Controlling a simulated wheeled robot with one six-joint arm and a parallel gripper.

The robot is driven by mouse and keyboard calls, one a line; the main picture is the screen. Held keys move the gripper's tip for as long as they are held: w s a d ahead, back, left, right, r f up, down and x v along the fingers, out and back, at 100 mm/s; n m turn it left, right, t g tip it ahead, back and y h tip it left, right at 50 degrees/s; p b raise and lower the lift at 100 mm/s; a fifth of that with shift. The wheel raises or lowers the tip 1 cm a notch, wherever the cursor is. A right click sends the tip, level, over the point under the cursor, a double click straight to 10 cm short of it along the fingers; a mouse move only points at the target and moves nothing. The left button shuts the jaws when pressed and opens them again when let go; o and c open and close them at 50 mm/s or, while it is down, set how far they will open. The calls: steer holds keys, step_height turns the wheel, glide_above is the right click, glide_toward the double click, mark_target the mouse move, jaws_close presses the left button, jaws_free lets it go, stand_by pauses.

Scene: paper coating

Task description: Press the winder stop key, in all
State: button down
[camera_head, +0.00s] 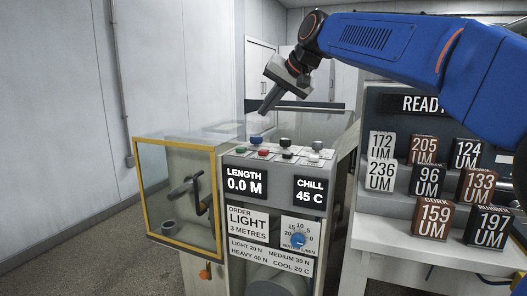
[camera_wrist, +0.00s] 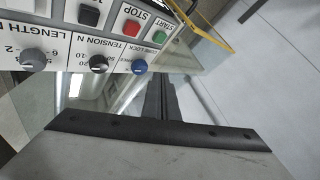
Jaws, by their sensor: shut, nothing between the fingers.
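The winder stop key is a red key on the panel's front row in the head view (camera_head: 264,153). It also shows in the wrist view as a red key (camera_wrist: 132,28) marked STOP. Beside it are the green START key (camera_wrist: 158,37) and a black key (camera_wrist: 88,16). My gripper (camera_head: 264,110) is shut and empty, above and behind the panel, apart from the keys. In the wrist view its dark fingers (camera_wrist: 160,88) point past the panel's knob-side edge, beside the blue knob (camera_wrist: 138,67). The stop key is unobstructed in both views.
A black knob (camera_wrist: 97,63) and a grey knob (camera_wrist: 33,60) stand in the knob row. The length display (camera_head: 245,183) reads 0.0 M. A yellow-framed clear cover (camera_head: 218,205) is at the left. A shelf of labelled blocks (camera_head: 435,214) stands at the right.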

mark_target(266, 151)
steer(key=shift+f, duration=5.25)
steer(key=shift+r, duration=0.85)
